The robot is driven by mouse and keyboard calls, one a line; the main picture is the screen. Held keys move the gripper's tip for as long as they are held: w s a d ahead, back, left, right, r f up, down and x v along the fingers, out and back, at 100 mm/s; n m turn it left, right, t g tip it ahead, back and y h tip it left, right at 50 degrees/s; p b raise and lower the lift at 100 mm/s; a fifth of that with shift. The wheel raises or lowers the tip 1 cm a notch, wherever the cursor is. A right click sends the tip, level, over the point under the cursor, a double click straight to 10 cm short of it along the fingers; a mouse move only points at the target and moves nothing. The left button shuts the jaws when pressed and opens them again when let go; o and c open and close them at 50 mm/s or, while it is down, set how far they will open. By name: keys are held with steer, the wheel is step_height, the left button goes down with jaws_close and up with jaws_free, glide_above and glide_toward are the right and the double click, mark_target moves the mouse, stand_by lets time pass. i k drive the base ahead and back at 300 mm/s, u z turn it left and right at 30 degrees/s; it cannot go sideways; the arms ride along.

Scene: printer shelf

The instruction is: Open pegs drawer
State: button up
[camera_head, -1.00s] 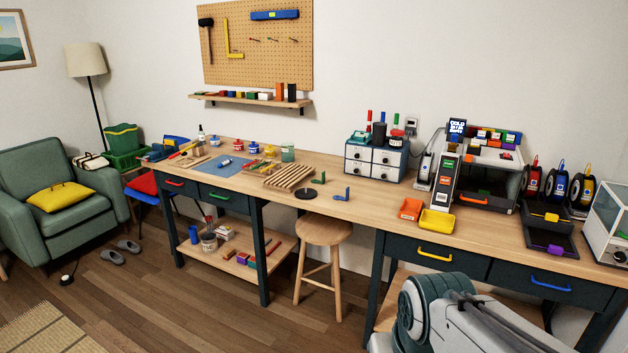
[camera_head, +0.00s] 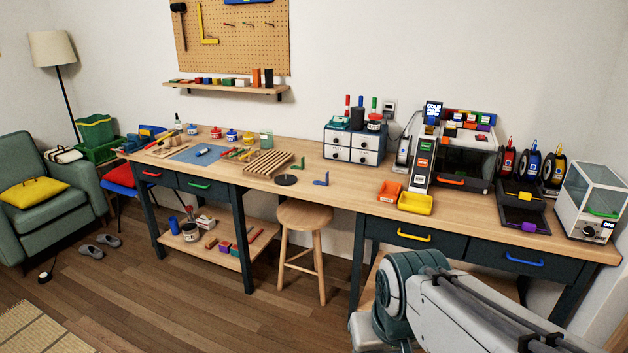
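No drawer carries a readable pegs label, so I cannot tell which one it is. The long workbench (camera_head: 330,192) has dark drawers with a red handle (camera_head: 151,173), a green handle (camera_head: 200,185), a yellow handle (camera_head: 413,237) and a blue handle (camera_head: 524,261). A small cabinet (camera_head: 326,147) with white drawer fronts and dark knobs stands on the bench against the wall. All these drawers look shut. My arm shows at the lower right, in front of the right part of the bench. My gripper is out of the picture.
A wooden stool (camera_head: 305,214) stands before the bench's middle gap. A printer (camera_head: 467,165) and glass-sided box (camera_head: 594,195) stand right. Open floor lies at the lower left.

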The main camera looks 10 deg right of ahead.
mark_target(332, 151)
steer(key=z, duration=0.3)
steer(key=i, duration=0.6)
steer(key=z, duration=0.4)
steer(key=i, duration=1.7)
steer(key=u, duration=0.35)
